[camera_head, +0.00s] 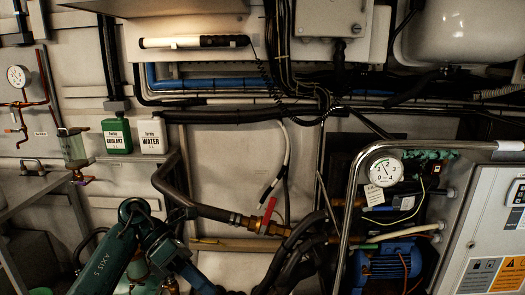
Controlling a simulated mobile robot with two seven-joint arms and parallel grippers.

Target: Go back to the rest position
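Neither of my grippers can be recognised in the head view, so their positions and whether they hold anything are hidden. The task names no object. The head camera faces a chiller frame with pipes and equipment. A red-handled valve (267,215) sits on a pipe in the middle. A round pressure gauge (385,170) is to the right of it.
A green coolant bottle (117,139) and a white water bottle (152,141) stand at the left. A bent metal rail (349,213) rises before the gauge. A blue motor (387,268) sits low right, beside a grey cabinet (484,232).

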